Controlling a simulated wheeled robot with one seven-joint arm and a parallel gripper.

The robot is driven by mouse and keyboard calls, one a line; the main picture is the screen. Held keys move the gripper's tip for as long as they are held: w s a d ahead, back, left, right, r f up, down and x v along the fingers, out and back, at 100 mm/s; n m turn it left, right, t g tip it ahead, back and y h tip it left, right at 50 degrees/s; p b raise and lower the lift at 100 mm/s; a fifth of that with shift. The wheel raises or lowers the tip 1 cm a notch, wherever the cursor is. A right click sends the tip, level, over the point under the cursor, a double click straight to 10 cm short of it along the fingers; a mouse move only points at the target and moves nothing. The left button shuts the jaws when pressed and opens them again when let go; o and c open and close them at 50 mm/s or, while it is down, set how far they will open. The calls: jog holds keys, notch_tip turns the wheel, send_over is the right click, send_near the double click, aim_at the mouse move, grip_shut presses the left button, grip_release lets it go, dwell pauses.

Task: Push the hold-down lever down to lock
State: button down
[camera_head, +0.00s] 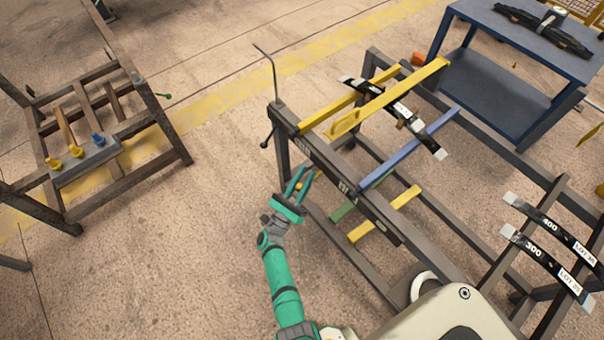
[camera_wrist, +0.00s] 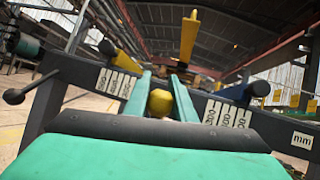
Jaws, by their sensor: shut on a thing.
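My gripper (camera_head: 299,184) is at the near left side of the dark rack (camera_head: 335,175), below its front rail. Its two green fingers are closed around a rounded yellow knob (camera_wrist: 160,102). I cannot tell what the knob belongs to. A long yellow lever-like bar (camera_head: 395,95) with a slotted near end passes over a black leaf spring (camera_head: 408,118) on the rack. In the wrist view a yellow bar (camera_wrist: 189,38) stands up beyond the fingers, apart from them. A thin black lever with a ball end (camera_wrist: 14,96) sticks out at the rack's left.
A blue bar (camera_head: 412,146) and another yellow bar (camera_head: 350,98) cross the rack. More springs (camera_head: 548,262) lie at the right. A blue table (camera_head: 500,75) stands behind. A brown stand with yellow and blue pieces (camera_head: 85,165) is at the left, with open floor between.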

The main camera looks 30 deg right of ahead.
jog(key=f, duration=0.3)
jog(key=shift+w+a, duration=0.1)
jog(key=shift+a, duration=0.3)
dwell(0.9)
jog(key=c, duration=1.5)
grip_release()
jog(key=shift+w, duration=0.1)
jog(key=shift+d, duration=0.15)
